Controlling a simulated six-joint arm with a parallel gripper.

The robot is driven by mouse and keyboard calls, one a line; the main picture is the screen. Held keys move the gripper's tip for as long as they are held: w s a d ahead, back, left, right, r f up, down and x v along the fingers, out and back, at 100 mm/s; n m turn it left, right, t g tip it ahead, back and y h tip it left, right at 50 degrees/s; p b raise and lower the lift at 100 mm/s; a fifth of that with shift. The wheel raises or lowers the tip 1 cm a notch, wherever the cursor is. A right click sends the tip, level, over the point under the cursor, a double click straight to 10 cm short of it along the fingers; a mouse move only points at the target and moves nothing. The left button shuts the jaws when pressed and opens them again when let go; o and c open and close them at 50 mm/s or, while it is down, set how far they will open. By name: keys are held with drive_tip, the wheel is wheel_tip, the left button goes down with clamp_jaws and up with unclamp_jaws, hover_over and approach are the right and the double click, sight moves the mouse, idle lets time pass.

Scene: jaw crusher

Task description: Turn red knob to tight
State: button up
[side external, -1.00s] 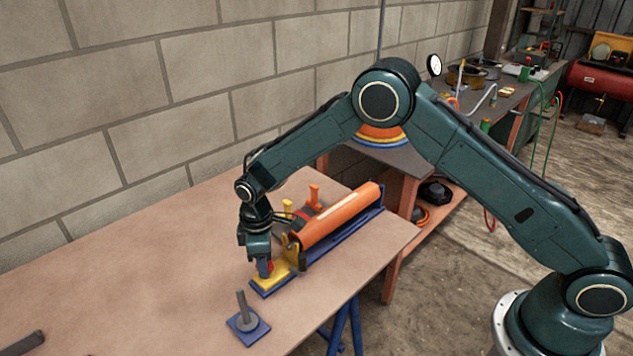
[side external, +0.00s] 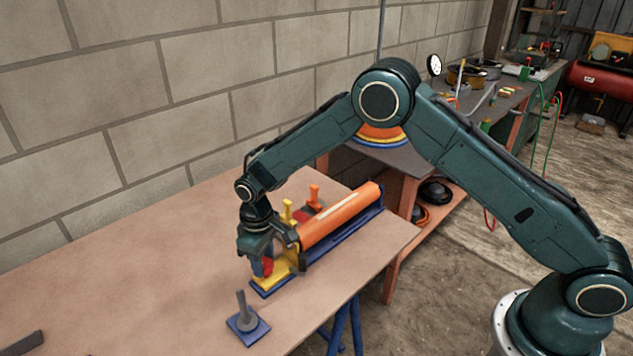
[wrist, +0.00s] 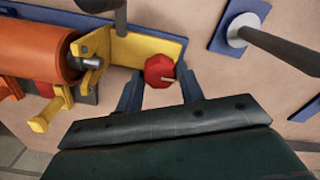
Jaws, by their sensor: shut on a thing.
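The red knob (wrist: 160,71) is a small faceted disc with a pale pointer line, at the end of the yellow bracket (wrist: 135,51). In the wrist view it sits between the two fingertips of my gripper (wrist: 159,78), which is shut on it. In the side view my gripper (side external: 262,265) points down at the near end of the crusher, and a bit of the red knob (side external: 268,265) shows between the fingers. The orange cylinder (side external: 338,216) lies behind it on the blue base (side external: 347,238). No tight mark is readable.
A grey peg on a blue plate (side external: 248,327) stands close by, left of the crusher's near end. The table's left part is mostly clear.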

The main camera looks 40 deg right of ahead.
sight(264, 262)
drive_tip(key=o, duration=1)
drive_tip(key=shift+r, duration=0.15)
drive_tip(key=shift+r, duration=6.75)
